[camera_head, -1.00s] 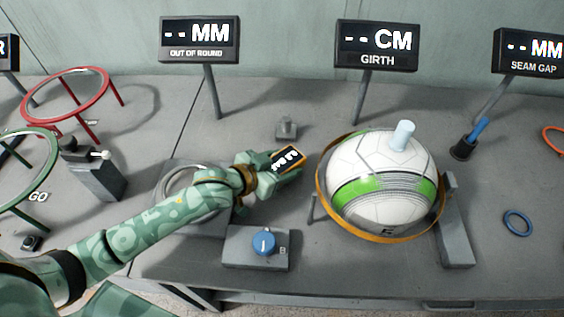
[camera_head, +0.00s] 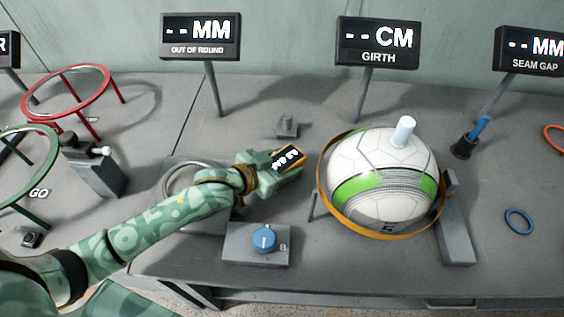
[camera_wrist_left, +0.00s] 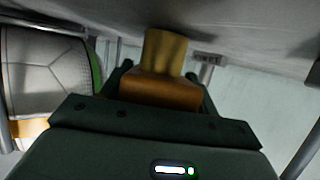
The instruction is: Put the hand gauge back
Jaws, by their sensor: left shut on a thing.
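The hand gauge (camera_head: 288,158) is a small dark device with orange edges and a lit display too small to read surely. My left gripper (camera_head: 279,168) is shut on it, left of the ball and above the bench. In the left wrist view the gauge's orange body (camera_wrist_left: 160,93) sits between the fingers, with a brass-coloured part (camera_wrist_left: 165,50) beyond it. A small grey holder-like block (camera_head: 287,126) stands on the bench just behind the gauge, apart from it. My right gripper does not show.
A white and green ball (camera_head: 385,165) sits in an orange ring (camera_head: 331,213) close to the right. A box with a blue knob (camera_head: 264,239) stands in front, and a grey ring (camera_head: 177,180) lies beneath my forearm. The girth sign (camera_head: 378,42) stands behind.

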